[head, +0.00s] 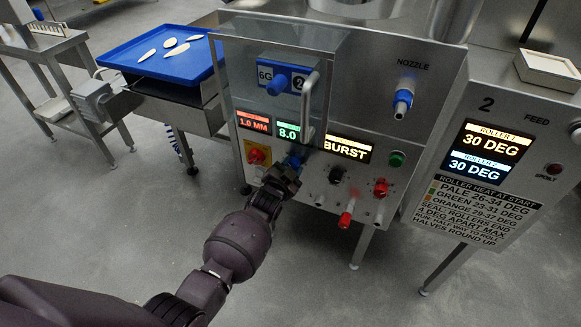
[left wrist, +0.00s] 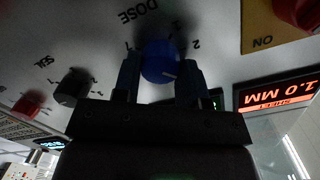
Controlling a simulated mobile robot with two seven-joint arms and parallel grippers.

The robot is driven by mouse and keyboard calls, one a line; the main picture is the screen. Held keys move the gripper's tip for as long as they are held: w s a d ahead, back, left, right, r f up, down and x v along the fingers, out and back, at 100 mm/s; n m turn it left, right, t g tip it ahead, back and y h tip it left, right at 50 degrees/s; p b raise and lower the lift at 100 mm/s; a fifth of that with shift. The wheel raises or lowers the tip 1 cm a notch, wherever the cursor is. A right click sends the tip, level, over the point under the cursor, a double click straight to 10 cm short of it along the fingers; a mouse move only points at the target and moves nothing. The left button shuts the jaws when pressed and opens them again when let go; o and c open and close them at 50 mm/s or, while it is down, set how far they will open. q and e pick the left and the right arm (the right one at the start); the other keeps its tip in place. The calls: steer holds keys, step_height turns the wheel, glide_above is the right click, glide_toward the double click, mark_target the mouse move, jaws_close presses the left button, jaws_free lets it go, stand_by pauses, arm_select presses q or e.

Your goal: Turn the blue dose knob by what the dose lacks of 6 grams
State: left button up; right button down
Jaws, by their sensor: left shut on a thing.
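The blue dose knob (left wrist: 160,62) sits on the panel under the word DOSE in the left wrist view, with a white mark on its face. My left gripper (left wrist: 160,75) has one finger on each side of it and is shut on it. In the head view the knob (head: 294,160) shows just above my left gripper (head: 284,174), which partly hides it. A blue block (head: 285,80) higher up carries the label 6G. My right gripper is not in view.
A red display (head: 254,122) reads 1.0 MM and a yellow one (head: 347,149) reads BURST. A red knob (head: 256,156) is left of my gripper; a black knob (head: 337,174) and red knob (head: 380,187) are right. A vertical handle (head: 308,105) stands out above.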

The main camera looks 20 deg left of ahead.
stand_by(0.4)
arm_select(q)
steer(key=o, duration=0.9)
steer(key=shift+s+r, duration=0.2)
steer(key=shift+s, duration=0.4)
steer(key=s+p, duration=0.1)
steer(key=s, duration=0.2)
steer(key=s+p, duration=0.1)
steer(key=s, duration=0.2)
steer(key=s+p, duration=0.1)
steer(key=s, duration=0.2)
steer(key=shift+s+a+r, duration=0.2)
steer(key=shift+s+r, duration=0.05)
steer(key=shift+s, duration=0.05)
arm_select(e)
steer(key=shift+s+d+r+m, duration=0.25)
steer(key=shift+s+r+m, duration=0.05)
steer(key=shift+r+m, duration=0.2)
